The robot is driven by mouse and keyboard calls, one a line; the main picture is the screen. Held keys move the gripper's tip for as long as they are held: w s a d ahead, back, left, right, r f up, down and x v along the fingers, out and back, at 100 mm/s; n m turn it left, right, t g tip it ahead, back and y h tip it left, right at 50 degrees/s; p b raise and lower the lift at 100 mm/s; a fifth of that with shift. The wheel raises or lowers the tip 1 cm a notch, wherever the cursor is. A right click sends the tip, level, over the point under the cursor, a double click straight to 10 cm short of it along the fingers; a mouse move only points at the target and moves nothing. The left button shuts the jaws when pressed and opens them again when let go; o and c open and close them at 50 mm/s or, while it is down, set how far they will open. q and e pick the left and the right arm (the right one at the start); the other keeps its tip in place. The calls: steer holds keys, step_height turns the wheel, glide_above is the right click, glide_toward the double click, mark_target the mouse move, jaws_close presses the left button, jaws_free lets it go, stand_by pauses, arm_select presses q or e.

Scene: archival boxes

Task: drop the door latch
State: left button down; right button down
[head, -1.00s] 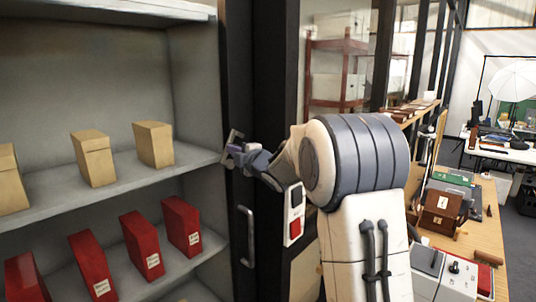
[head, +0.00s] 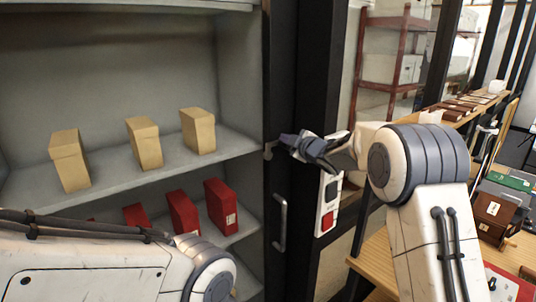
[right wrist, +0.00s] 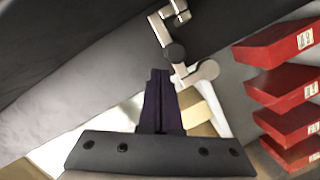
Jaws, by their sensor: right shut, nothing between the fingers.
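The door latch is a small pale metal piece on the dark door frame. In the head view only a bit of the latch (head: 268,151) shows, just left of my right gripper's tips. In the right wrist view the latch (right wrist: 195,75) shows a rounded arm end and a dark round pivot just beyond the fingertips. My right gripper (head: 287,141) is shut and empty, close to the latch; I cannot tell whether it touches. Its dark fingers (right wrist: 160,75) are together in the right wrist view. My left arm enters at lower left in the head view; its gripper is out of view.
A vertical handle (head: 281,222) is below the latch. A switch box with a red button (head: 327,204) appears beside my right wrist. Grey shelves (head: 110,188) hold tan boxes (head: 144,143) and red boxes (head: 221,206). A wooden bench (head: 378,262) stands at right.

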steer(key=shift+w+d+f, duration=0.15)
steer(key=shift+w+d, duration=0.1)
steer(key=shift+d, duration=0.1)
steer(key=shift+d, duration=0.1)
stand_by(0.4)
steer(key=s+d+r+b, duration=0.2)
steer(key=s+r, duration=0.3)
steer(key=s, duration=0.4)
steer(key=shift+s+d+r, duration=0.25)
steer(key=shift+d+r, duration=0.1)
steer(key=shift+d, duration=0.35)
